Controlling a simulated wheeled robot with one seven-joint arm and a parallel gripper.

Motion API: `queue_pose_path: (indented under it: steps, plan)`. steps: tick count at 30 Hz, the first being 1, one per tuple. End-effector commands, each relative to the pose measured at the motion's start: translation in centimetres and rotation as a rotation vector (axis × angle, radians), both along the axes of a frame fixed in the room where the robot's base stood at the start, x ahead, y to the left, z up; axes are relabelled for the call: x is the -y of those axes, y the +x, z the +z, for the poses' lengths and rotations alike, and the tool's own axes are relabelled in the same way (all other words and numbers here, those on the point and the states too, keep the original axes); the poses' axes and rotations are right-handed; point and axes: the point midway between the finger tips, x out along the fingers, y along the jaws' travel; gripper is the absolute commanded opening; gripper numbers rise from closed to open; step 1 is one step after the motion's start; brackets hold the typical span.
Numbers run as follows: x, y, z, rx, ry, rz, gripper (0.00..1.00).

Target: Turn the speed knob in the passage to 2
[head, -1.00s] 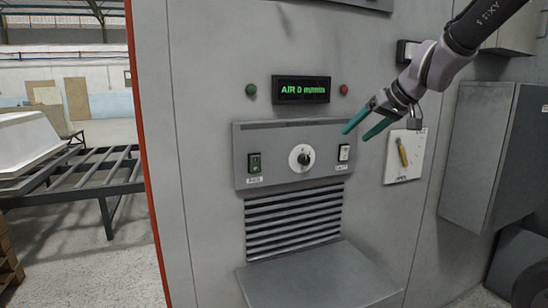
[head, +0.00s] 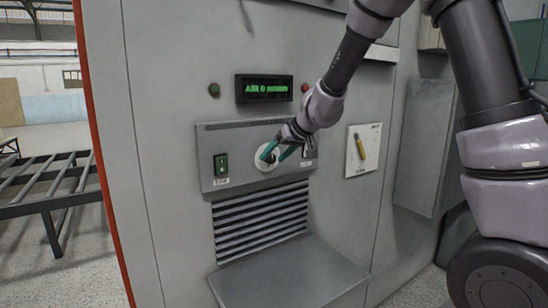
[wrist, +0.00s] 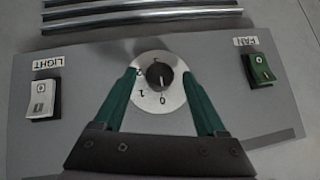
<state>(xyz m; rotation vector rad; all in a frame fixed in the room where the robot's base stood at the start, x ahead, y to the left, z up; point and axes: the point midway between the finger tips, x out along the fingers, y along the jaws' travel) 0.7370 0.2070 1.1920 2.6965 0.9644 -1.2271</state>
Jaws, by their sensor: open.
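The speed knob (wrist: 159,75) is a small black knob on a round white dial (wrist: 150,98) marked 0, 1, 2 and 3. The wrist view shows the panel upside down, and the knob's pale mark appears to be towards 0. My gripper (wrist: 160,71) is open, with one teal finger on each side of the knob and a gap to it on both sides. In the head view my gripper (head: 277,153) is at the dial (head: 265,163) and partly covers it.
A green switch labelled FAN (wrist: 261,67) and a white switch labelled LIGHT (wrist: 40,98) flank the dial. A yellow lever (head: 360,147) on a white plate is to the right. Below are a vent grille (head: 262,220) and a protruding shelf (head: 290,278).

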Motion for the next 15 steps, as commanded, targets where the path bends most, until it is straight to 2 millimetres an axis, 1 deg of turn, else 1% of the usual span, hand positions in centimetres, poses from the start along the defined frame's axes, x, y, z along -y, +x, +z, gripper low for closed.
queue_pose_path:
  steps: [3,11,12,14,15]
  plan:
    - [-0.3,0.29,-0.4,-0.001,0.0,-0.001,0.74]
    - [-0.35,0.33,-0.41,0.001,0.001,0.0,0.74]
    - [-0.34,0.32,-0.42,0.001,0.001,0.0,0.58]
    - [-0.35,0.31,-0.41,0.0,0.001,-0.001,0.35]
    - [-0.35,0.31,-0.41,0.0,0.001,-0.001,0.2]
